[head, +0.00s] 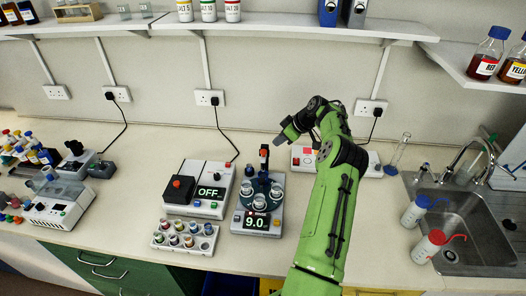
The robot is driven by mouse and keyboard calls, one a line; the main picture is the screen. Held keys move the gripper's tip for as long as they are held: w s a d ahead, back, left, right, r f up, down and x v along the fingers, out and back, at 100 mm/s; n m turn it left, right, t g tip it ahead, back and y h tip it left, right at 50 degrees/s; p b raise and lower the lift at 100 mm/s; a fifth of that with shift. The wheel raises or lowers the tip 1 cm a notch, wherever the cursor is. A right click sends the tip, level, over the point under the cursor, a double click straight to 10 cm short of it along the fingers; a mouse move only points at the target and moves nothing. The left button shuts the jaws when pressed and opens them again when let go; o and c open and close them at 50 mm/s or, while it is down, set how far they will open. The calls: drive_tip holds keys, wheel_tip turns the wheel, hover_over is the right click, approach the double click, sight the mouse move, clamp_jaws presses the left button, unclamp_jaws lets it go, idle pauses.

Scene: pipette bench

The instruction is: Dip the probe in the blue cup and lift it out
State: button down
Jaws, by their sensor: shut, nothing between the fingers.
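My gripper (280,141) is shut and empty, in the air above the back of the bench. It is up and to the right of a device with a dark round carousel (263,184). The carousel holds several small pale cups, one with a red mark (259,202) at the front. I cannot tell which cup is the blue one. A dark upright post with a red part (264,157) rises at the back of the carousel and seems to carry the probe. The probe's tip is too small to make out. The device's display (257,222) reads 9.0.
Left of the carousel stand a box reading OFF (210,193) and a rack of coloured-cap vials (184,238). A white device (304,157) sits behind my arm. A sink (462,215) with two wash bottles is at right.

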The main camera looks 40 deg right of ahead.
sight(265, 151)
drive_tip(key=shift+b+x, duration=0.7)
drive_tip(key=shift+x, duration=2.8)
wheel_tip(265, 151, down, 5)
drive_tip(key=b, duration=0.4)
drive_tip(key=shift+r, duration=0.15)
drive_tip(key=shift+w+r, duration=0.1)
drive_tip(key=shift+r, duration=0.15)
drive_tip(key=s, duration=0.2)
drive_tip(key=s+d+r, duration=0.1)
drive_tip(key=shift+r, duration=0.15)
drive_tip(key=v, duration=1.5)
drive_tip(key=shift+s, duration=0.25)
